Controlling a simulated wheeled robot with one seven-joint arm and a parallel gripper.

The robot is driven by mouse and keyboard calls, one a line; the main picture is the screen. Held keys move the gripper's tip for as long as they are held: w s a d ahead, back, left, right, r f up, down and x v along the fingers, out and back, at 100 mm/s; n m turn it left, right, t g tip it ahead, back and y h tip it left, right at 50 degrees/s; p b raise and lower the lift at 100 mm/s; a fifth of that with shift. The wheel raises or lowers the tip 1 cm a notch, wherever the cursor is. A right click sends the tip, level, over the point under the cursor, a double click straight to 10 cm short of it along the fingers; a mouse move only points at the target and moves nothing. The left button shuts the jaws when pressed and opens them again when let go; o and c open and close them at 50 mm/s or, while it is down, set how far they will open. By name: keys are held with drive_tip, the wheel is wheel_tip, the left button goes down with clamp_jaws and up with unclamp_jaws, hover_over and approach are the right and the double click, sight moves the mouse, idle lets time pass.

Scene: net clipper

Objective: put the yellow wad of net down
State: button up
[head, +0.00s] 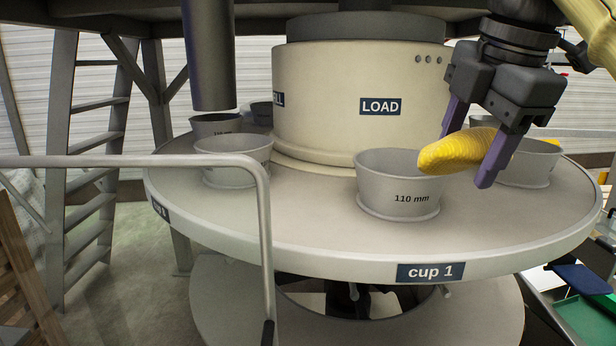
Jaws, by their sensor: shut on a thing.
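The yellow wad of net (450,152) is a bright, elongated bundle with a ribbed texture at the right of the head view. My gripper (465,160) has dark jaws with purple fingers and is shut on the wad, which pokes out to the left between the fingers. The wad's left end overlaps the right rim of the grey cup marked 110 mm (398,199) in the picture. I cannot tell whether it touches that cup. The near finger hides part of the wad's right end.
Several grey cups stand on the round turntable (300,238), including one at the right (530,165) behind my gripper and one at the left (233,165). The cream LOAD drum (330,100) rises at the centre. A grey rail (262,220) crosses the left foreground.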

drive_tip(key=shift+w+a, duration=0.15)
drive_tip(key=shift+w, duration=0.7)
drive_tip(key=shift+s, duration=0.15)
drive_tip(key=shift+s+d, duration=0.6)
drive_tip(key=shift+s, duration=2.2)
drive_tip(key=w+a+p, duration=0.2)
drive_tip(key=w, duration=0.6)
drive_tip(key=w+a+p, duration=0.2)
drive_tip(key=w, duration=0.7)
drive_tip(key=shift+w+f, duration=0.3)
idle(0.4)
